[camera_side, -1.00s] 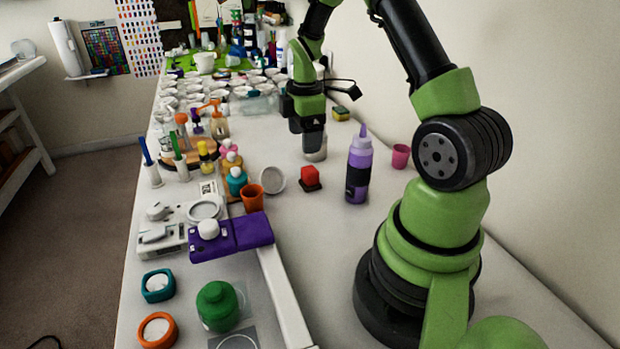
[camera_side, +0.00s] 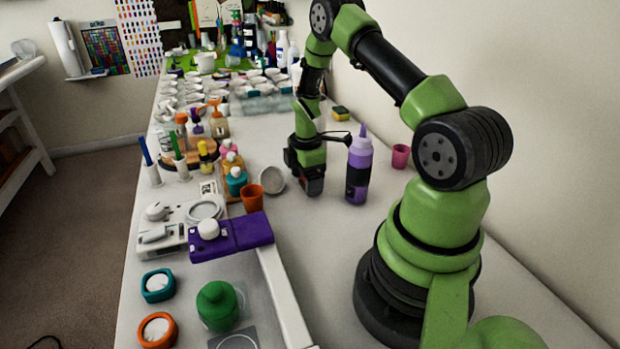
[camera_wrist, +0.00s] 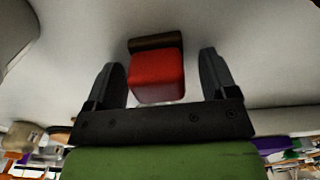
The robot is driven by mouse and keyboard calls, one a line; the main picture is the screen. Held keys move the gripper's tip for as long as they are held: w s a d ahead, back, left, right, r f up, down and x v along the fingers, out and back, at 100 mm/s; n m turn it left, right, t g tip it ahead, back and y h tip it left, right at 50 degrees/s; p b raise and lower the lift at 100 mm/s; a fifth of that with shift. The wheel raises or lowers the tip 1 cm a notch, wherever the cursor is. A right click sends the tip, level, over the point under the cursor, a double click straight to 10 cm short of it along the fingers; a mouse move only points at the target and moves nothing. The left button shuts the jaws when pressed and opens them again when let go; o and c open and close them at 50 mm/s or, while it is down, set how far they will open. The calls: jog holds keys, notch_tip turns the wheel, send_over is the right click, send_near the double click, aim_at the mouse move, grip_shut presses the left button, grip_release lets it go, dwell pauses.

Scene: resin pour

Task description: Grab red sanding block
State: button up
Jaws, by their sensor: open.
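The red sanding block (camera_wrist: 156,78) is in the middle of the wrist view, between my two black fingers, with a dark strip along its far side. My gripper (camera_wrist: 165,75) is open, with a gap on each side of the block. In the side view my gripper (camera_side: 312,186) is low over the table where the block stands. The block is almost wholly hidden there; only a little red (camera_side: 314,183) shows between the fingers.
A purple bottle (camera_side: 359,170) stands close to the right of my gripper. A round grey dish (camera_side: 272,180) and an orange cup (camera_side: 252,198) are close on the left. A pink cup (camera_side: 401,156) stands further right. The table in front is clear.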

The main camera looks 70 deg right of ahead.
jog(key=c, duration=1)
